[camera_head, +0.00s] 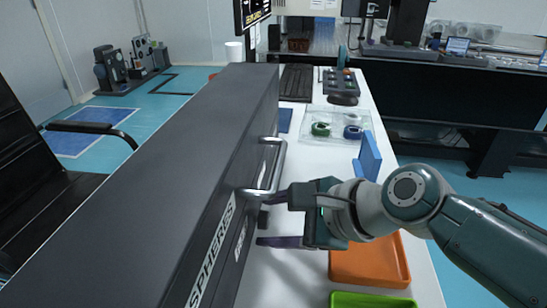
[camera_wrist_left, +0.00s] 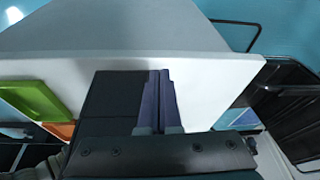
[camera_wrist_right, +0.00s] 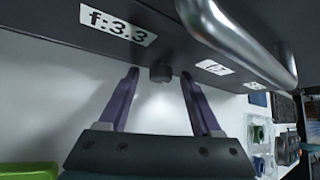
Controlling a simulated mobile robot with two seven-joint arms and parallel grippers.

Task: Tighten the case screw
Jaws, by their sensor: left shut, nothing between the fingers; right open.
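The long dark grey case (camera_head: 150,170) lies across the left of the head view, with a metal handle (camera_head: 270,172) and a "SPHERES" label on its side. A small dark knob-like screw (camera_wrist_right: 160,73) sticks out of the case side below the "f:3.3" label; it also shows in the head view (camera_head: 263,217). My right gripper (camera_head: 272,217) is open, its purple fingers pointing at the case, one to each side of the screw with gaps showing. My left gripper (camera_wrist_left: 158,74) is shut and empty, beside a dark block-like surface. It is not visible in the head view.
An orange tray (camera_head: 370,265) and a green tray (camera_head: 370,300) lie on the white table near my right arm. A blue upright plate (camera_head: 368,156) and a clear tray (camera_head: 335,124) with rings stand beyond. A black chair (camera_head: 50,190) is at left.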

